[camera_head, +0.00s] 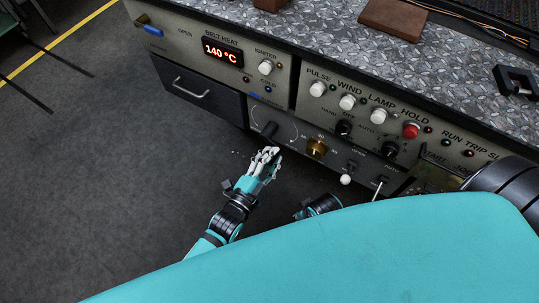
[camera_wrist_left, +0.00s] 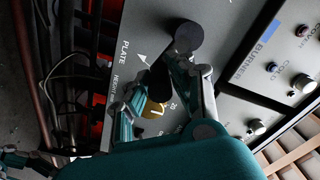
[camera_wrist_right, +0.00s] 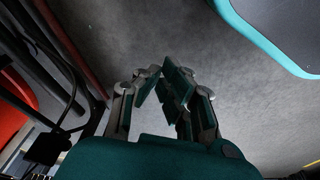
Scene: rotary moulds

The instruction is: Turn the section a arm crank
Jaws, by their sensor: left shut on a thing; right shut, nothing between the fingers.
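A black crank (camera_head: 270,130) sticks out from the lower front panel, beside a thin drawn circle. In the left wrist view the black crank (camera_wrist_left: 187,38) shows a round dark end, and its dark handle runs down between my fingers. My left gripper (camera_head: 268,155) is shut on this handle; the fingers hide part of it. I cannot read a section name by the crank. My right gripper (camera_wrist_right: 162,82) is shut and empty over the grey floor in the right wrist view. In the head view the teal body part in front hides most of that arm.
A brass knob (camera_head: 316,148) sits right of the crank, with a white-balled lever (camera_head: 345,180) farther right. Above are white knobs, a red button (camera_head: 411,131) and a 140 °C display (camera_head: 222,51). A drawer (camera_head: 198,92) is left.

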